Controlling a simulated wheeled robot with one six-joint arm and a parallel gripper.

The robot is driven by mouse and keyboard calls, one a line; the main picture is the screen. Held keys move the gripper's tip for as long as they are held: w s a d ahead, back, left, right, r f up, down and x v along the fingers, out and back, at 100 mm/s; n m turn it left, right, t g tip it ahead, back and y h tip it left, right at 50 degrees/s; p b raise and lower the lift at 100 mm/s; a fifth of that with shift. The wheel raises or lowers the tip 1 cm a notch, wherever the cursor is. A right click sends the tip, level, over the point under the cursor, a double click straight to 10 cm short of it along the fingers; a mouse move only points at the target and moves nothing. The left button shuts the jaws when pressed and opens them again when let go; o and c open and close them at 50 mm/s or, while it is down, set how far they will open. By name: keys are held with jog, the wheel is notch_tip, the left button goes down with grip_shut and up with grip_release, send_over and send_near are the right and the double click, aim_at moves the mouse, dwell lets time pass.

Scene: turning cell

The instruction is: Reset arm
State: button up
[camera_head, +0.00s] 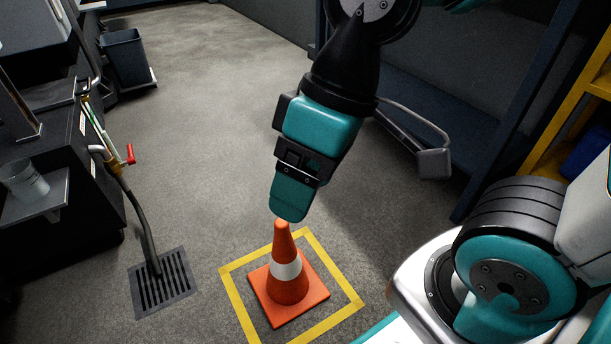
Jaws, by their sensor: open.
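My arm reaches down from the top of the camera_head view. My gripper (289,205) points downward, its jaws seen nearly edge-on, and it is open. Its tip shows right above the top of an orange cone (289,288) with a white band. I cannot tell whether the jaws touch the cone or how far apart they are in depth. The cone stands upright on the floor inside a yellow taped square (234,293).
A floor drain grate (163,284) with a hose (140,215) lies left of the cone. A dark machine with a shelf holding a clear cup (25,181) stands at left. A dark bin (125,57) is behind. A yellow rack (567,105) stands at right. The middle floor is clear.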

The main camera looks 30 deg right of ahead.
jog(key=shift+s, duration=0.1)
notch_tip(320, 180, up, 44)
jog(key=p, duration=4.3)
jog(key=shift+f, duration=0.2)
